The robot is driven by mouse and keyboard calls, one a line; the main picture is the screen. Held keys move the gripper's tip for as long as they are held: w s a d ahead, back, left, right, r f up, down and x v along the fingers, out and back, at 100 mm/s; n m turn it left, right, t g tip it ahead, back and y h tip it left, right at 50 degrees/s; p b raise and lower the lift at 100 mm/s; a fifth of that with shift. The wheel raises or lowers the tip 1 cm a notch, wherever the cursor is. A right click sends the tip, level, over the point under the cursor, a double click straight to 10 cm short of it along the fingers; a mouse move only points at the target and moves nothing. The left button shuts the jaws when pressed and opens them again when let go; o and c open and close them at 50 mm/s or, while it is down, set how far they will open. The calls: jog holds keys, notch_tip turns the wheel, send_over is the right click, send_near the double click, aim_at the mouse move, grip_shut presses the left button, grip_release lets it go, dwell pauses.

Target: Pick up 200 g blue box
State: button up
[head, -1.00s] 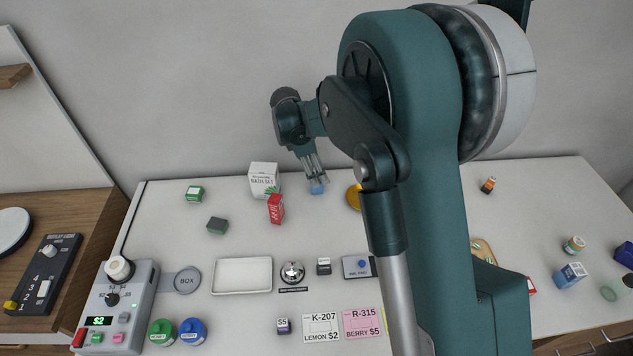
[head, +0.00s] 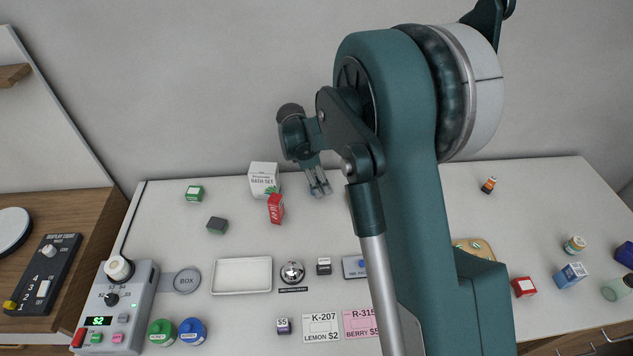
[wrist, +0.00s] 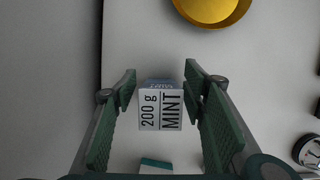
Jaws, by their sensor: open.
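The box (wrist: 160,110) labelled "200 g MINT" shows in the wrist view with a white label face and a blue-grey edge. It is between the two open fingers of my gripper (wrist: 160,90), with a gap visible on each side. In the head view my gripper (head: 319,188) points down at the back of the counter, and its fingers hide most of the blue box there. Whether the fingertips reach down past its sides is hard to tell.
A white bath set box (head: 264,178) and a red box (head: 275,208) stand to the left of my gripper. A gold bowl (wrist: 210,8) is close by in the wrist view. A white tray (head: 241,275) and a bell (head: 292,272) lie nearer the front.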

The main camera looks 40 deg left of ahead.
jog(key=shift+w+d+f, duration=0.1)
jog(key=shift+f, duration=0.3)
jog(key=c, duration=1.1)
jog(key=shift+r, duration=0.1)
jog(key=shift+r, duration=4.95)
